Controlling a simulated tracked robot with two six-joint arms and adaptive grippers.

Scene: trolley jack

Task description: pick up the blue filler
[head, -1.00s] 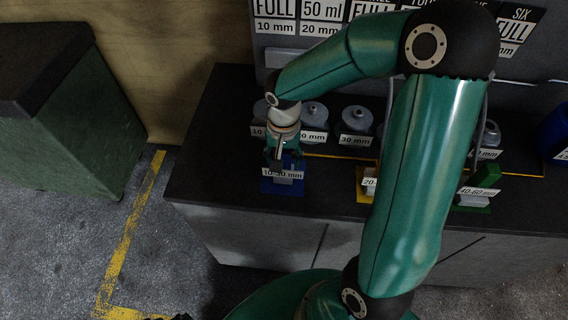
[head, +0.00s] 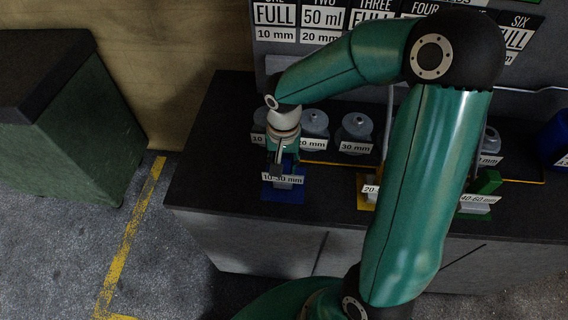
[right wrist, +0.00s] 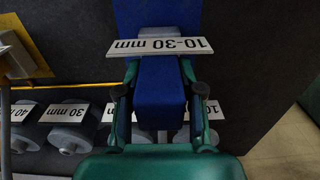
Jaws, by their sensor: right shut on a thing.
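The blue filler (right wrist: 161,92) is a blue block that stands between the two fingers of my right gripper (right wrist: 160,78) in the right wrist view. The fingers are shut on it from both sides. A white 10-30 mm label plate (right wrist: 160,46) lies just beyond the fingertips, with a flat blue base (right wrist: 158,14) past it. In the head view my right gripper (head: 282,166) points down at the blue base (head: 284,195) near the bench's front left, and mostly hides the filler. My left gripper is not in view.
Grey round pots, among them the 30 mm one (head: 356,132), stand in a row behind on the dark bench (head: 225,150). A yellow stand (head: 364,200) and a green stand (head: 487,183) are to the right. A green cabinet (head: 75,135) stands at left.

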